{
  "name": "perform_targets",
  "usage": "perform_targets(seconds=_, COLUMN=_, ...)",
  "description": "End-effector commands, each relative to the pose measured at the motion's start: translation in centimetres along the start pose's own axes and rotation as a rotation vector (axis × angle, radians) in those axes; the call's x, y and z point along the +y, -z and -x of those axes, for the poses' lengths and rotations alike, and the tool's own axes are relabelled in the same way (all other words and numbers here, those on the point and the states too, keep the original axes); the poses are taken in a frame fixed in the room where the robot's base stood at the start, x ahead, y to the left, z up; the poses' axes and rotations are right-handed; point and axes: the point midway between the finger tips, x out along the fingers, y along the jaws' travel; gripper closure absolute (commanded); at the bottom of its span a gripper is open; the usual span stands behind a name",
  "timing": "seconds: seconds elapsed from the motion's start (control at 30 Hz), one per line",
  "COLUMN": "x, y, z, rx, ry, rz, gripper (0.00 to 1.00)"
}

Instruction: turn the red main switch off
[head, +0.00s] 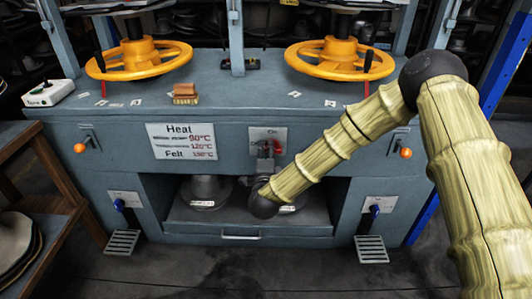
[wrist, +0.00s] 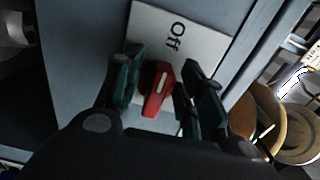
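The red main switch (wrist: 158,88) is a small red handle with a white mark, on a pale plate (wrist: 205,42) lettered "Off". In the head view the plate (head: 282,133) is on the front of the blue-grey press, mostly behind my gripper, with a bit of red at its right. My gripper (head: 266,158) is in front of the plate. In the wrist view my gripper (wrist: 160,92) has its two dark green fingers apart, one on each side of the red handle. Narrow gaps seem to show; contact is hard to tell.
A sign (head: 181,141) reading "Heat" and "Felt" is left of the plate. Two yellow handwheels (head: 138,58) (head: 340,62) stand on top. An open bay below holds a grey hat form (head: 204,190). A wooden rack (head: 62,190) stands at left.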

Motion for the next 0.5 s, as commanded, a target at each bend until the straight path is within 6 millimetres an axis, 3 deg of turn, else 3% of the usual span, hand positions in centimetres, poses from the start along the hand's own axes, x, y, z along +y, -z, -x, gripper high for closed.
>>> perform_targets(seconds=0.27, x=0.0, y=0.0, z=0.3, rx=-0.001, ry=0.000, rz=-0.001, gripper=0.61)
perform_targets(seconds=0.5, x=0.0, y=-0.1, z=3.2, rx=-0.002, ry=-0.002, rz=-0.001, gripper=0.61)
